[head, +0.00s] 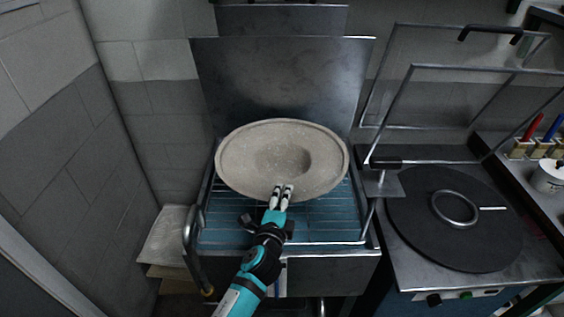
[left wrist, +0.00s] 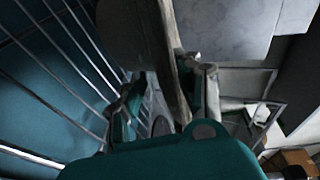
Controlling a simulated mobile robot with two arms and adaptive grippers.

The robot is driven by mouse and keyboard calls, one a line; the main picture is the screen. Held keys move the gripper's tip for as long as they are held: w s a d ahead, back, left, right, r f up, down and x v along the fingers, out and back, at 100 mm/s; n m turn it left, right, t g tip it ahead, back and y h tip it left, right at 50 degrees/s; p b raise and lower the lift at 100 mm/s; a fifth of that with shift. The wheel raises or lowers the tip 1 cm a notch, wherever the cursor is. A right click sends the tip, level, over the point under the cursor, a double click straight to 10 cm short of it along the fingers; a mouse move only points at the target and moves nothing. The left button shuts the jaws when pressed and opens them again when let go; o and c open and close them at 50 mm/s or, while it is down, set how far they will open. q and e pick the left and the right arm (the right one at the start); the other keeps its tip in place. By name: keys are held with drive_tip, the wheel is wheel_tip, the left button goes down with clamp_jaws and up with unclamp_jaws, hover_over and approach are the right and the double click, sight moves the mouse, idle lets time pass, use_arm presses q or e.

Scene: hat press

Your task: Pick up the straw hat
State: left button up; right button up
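The straw hat (head: 245,165) is pale grey-beige with a wide oval brim. It sits over the wire rack (head: 325,222), with the hollow of its crown facing the head camera. My left gripper (head: 282,191) is at the near edge of the brim, its white fingertips a small gap apart and overlapping the brim in the head view. In the left wrist view the brim (left wrist: 158,45) shows edge-on between the fingers of the left gripper (left wrist: 170,85). A gap shows between the left-hand finger and the brim. My right gripper is not in view.
A metal back panel (head: 285,85) stands behind the hat. A round dark press plate (head: 425,215) with a ring handle is at right, with raised metal frames behind it. A white pot (head: 548,178) and coloured handles are at the far right. A wall closes off the left.

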use_arm(q)
drive_tip(key=shift+c, duration=0.3)
clamp_jaws()
drive_tip(key=shift+r, duration=0.1)
